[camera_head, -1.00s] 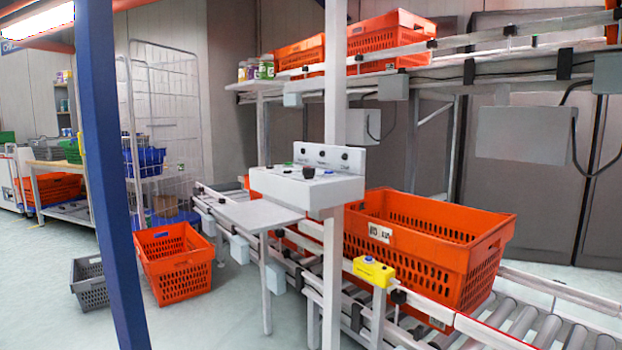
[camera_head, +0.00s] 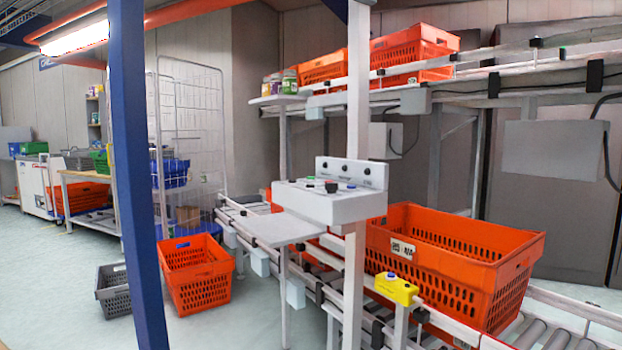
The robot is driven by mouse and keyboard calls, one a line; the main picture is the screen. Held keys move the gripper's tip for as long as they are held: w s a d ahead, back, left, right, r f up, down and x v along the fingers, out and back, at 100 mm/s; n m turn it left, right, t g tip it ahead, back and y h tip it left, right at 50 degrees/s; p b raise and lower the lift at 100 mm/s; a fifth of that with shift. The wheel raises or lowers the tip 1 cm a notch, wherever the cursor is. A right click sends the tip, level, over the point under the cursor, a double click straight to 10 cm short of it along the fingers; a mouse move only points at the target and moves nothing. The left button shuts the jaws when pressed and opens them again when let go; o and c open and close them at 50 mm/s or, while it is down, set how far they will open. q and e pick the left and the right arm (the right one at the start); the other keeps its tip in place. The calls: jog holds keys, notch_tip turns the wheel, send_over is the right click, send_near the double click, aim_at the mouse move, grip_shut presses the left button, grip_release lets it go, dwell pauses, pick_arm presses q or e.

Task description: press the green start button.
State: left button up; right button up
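A grey-white control box (camera_head: 333,203) is mounted on a pale upright post in the middle of the head view. Its top carries several small buttons. A small green button (camera_head: 309,180) sits near the left of the panel's top; a black knob (camera_head: 331,187) and a blue button are beside it. The printed labels are too small to read. Neither of my grippers shows in this view.
A small shelf (camera_head: 283,228) juts out left of the box. A large orange tote (camera_head: 500,290) stands on the roller conveyor behind, near a yellow button box (camera_head: 397,289). A blue post (camera_head: 139,200) stands at left.

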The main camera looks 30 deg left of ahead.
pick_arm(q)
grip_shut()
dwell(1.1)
